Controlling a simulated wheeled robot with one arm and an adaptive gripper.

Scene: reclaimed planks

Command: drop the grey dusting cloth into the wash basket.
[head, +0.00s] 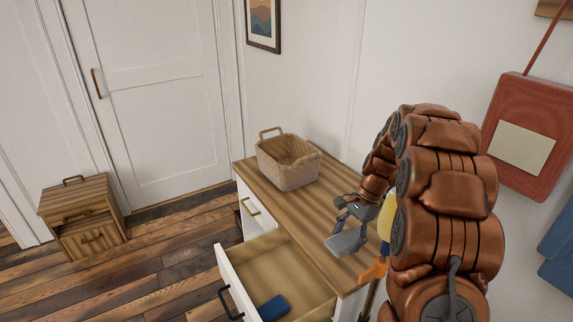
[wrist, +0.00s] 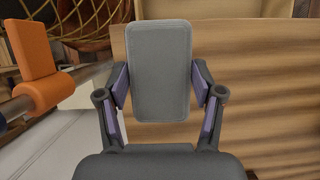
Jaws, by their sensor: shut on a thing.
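The grey dusting cloth (head: 345,242) is a flat, rounded rectangle at the near right part of the cabinet top. My gripper (head: 350,222) is shut on it. In the wrist view the cloth (wrist: 160,70) sits between the two purple-padded fingers of my gripper (wrist: 160,88), its far end sticking out past them. Whether the cloth touches the wood below is unclear. The wash basket (head: 288,172), woven and light tan with raised handles, stands upright on the far part of the same top, left of and beyond my gripper. Its inside floor is mostly hidden.
The cabinet's top drawer (head: 270,262) is pulled open, with a blue folded cloth (head: 273,308) inside. An orange object (head: 374,271) is beside my arm. A small wooden cabinet (head: 82,215) stands by the door. The wooden top (head: 300,205) between cloth and basket is clear.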

